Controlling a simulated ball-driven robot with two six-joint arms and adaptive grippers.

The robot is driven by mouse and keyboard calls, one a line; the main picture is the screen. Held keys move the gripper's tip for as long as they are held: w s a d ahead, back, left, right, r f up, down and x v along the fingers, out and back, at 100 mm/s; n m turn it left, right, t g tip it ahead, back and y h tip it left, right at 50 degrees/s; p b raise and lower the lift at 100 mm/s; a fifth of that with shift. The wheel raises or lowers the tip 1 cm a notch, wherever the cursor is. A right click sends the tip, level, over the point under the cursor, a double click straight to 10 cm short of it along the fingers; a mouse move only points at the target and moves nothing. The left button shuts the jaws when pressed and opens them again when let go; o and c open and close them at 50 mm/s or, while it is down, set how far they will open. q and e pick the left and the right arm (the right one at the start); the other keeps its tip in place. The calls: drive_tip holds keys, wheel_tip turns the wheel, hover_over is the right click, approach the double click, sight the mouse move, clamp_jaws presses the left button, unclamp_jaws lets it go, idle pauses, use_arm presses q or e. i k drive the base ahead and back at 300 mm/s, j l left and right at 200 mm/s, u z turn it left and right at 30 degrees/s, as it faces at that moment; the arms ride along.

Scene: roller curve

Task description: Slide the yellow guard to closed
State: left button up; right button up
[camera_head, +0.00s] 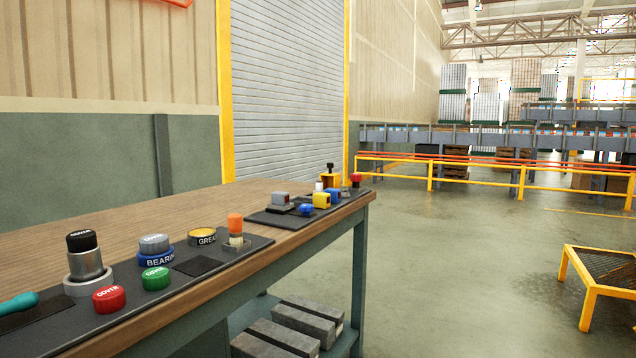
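A wooden-topped workbench (130,222) runs from the near left to the middle of the camera_head view. At its far end lies a dark panel (268,217) with small fixtures. Neither of my grippers is in view.
A near dark mat (213,275) holds a black-capped cylinder (84,258), red cover (109,299), green cover (155,278), bearing (155,250), grease tin (202,236) and orange-topped piece (235,224). Open floor (450,260) lies right, with a yellow step (585,292) and railing (479,177).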

sight(330, 180)
drive_tip(key=i+l, duration=0.5)
drive_tip(key=i, duration=0.15)
drive_tip(key=i+l+z, duration=0.1)
drive_tip(key=i+l, duration=0.45)
drive_tip(key=i, duration=0.05)
